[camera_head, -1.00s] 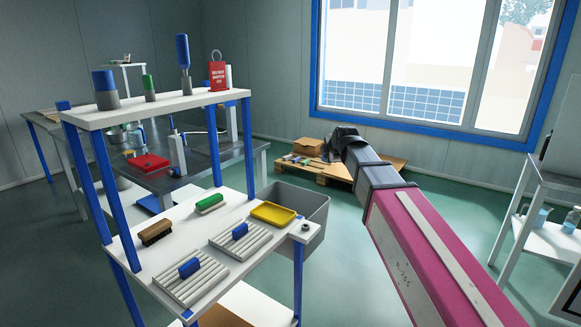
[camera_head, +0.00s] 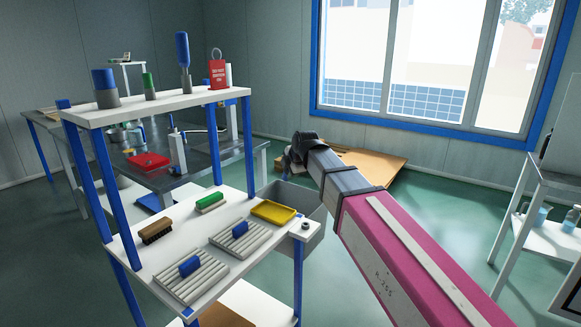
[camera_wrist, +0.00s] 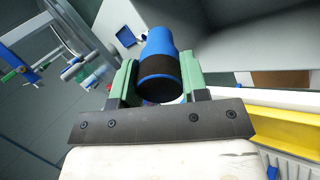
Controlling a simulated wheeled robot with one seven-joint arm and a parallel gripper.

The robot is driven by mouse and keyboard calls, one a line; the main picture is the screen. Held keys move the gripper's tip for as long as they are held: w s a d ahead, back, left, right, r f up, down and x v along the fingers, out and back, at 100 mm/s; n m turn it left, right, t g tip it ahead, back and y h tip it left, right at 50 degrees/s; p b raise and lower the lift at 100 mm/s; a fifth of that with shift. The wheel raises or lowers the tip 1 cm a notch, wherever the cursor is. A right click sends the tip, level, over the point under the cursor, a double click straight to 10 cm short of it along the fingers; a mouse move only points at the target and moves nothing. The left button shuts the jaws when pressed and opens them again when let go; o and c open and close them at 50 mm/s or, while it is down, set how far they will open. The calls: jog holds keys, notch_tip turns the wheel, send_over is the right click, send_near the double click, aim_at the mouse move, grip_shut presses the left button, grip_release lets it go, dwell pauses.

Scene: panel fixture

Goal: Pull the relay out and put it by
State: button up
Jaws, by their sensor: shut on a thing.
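A blue cylindrical piece with a dark band, apparently the relay (camera_wrist: 160,42), sits between the green fingers of my gripper (camera_wrist: 158,78) in the wrist view. The fingers are closed against its sides. In the head view my arm covers most of the gripper, and its dark end shows to the right of the shelf unit, near the grey bin. The held piece cannot be made out there. The middle shelf (camera_head: 217,222) of the unit lies to the left of my gripper.
The shelf bears a yellow tray (camera_head: 273,212), a brush (camera_head: 155,231), a green block (camera_head: 210,203) and two ribbed racks with blue blocks. The top shelf (camera_head: 140,110) holds several cylinders and a red tag (camera_head: 218,73). A grey bin (camera_head: 298,198) stands behind.

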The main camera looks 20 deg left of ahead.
jog(key=shift+f, duration=2.45)
jog(key=o, duration=1.1)
